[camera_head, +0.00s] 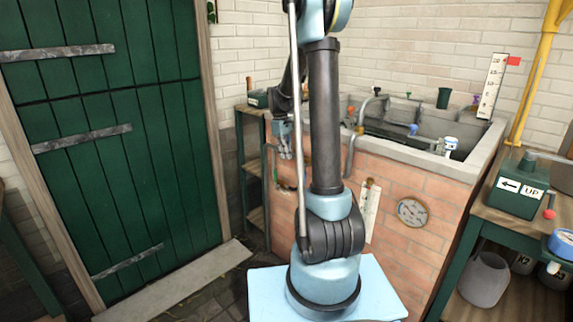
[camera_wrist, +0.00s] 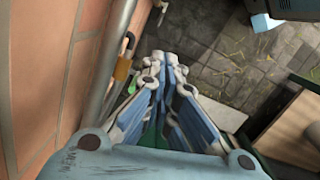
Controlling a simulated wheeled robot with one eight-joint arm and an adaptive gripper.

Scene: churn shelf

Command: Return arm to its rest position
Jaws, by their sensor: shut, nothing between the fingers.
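My arm (camera_head: 325,130) rises from its pale blue base in the middle of the head view, its upper part cut off by the top edge. My gripper (camera_head: 285,148) shows behind the arm, between the small shelf and the brick basin, pointing down. In the wrist view my gripper (camera_wrist: 165,65) has its blue and grey fingers drawn together, shut and empty. It hangs close beside a brick wall (camera_wrist: 45,75), above a stone floor (camera_wrist: 215,50). Part of the gripper in the head view is hidden by the arm.
A green door (camera_head: 110,150) stands at left. The brick basin (camera_head: 415,180) with a round gauge (camera_head: 411,211) is behind my arm. A narrow shelf (camera_head: 256,217) stands beside the door. At right a bench holds a green box (camera_head: 517,188). A pipe (camera_wrist: 108,75) runs near my gripper.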

